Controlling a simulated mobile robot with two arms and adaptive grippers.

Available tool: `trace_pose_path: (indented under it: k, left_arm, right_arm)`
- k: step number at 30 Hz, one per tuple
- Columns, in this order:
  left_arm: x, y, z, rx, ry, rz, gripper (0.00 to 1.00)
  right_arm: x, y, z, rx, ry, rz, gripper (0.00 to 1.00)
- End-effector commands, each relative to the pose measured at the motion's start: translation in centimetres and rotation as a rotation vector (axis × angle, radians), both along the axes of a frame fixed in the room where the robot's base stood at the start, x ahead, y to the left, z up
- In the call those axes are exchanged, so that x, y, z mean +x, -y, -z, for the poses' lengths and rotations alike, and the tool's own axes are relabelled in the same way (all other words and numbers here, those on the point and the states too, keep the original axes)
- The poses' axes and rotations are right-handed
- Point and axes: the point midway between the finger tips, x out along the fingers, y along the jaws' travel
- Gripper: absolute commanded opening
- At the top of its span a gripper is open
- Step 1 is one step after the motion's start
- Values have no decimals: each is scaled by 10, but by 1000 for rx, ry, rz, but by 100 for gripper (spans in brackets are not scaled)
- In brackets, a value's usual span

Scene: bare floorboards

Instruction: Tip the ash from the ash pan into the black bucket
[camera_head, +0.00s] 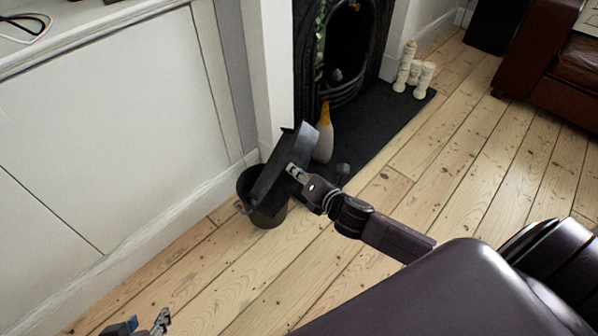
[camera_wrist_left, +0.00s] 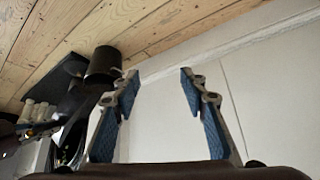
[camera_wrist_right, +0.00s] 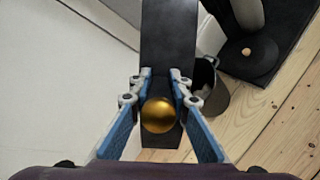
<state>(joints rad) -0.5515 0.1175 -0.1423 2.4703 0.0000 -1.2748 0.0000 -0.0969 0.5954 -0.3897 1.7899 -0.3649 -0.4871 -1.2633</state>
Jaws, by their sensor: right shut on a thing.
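The black bucket (camera_head: 268,215) stands on the floorboards beside the white wall. The dark ash pan (camera_head: 290,150) is above the bucket, steeply tilted, its lower end at the bucket's mouth. My right gripper (camera_head: 294,172) is shut on the ash pan at its gold knob (camera_wrist_right: 158,115), seen between the fingers in the right wrist view. The bucket also shows in the left wrist view (camera_wrist_left: 103,66). My left gripper (camera_head: 146,325) is low at the left, open and empty, its fingers apart in the left wrist view (camera_wrist_left: 156,90).
A black fireplace (camera_head: 343,50) stands behind a dark hearth slab (camera_head: 385,118). A white and yellow vase (camera_head: 324,140) stands close to the pan. White candles (camera_head: 413,72) stand on the slab. A brown sofa (camera_head: 550,60) is at the right. Floorboards in front are clear.

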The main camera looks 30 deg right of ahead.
Motion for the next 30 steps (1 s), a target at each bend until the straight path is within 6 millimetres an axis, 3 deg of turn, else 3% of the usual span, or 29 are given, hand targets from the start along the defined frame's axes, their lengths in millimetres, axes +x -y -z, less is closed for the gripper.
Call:
trace_pose_path:
  k: [18,30]
  left_arm:
    - [-45,-14,17,39,-188,-16,40]
    - [-70,-22,25,65,-329,-24,40]
  right_arm:
    - [4,-5,-7,-22,-3,-2,0]
    - [12,-23,-22,-114,-46,-2,0]
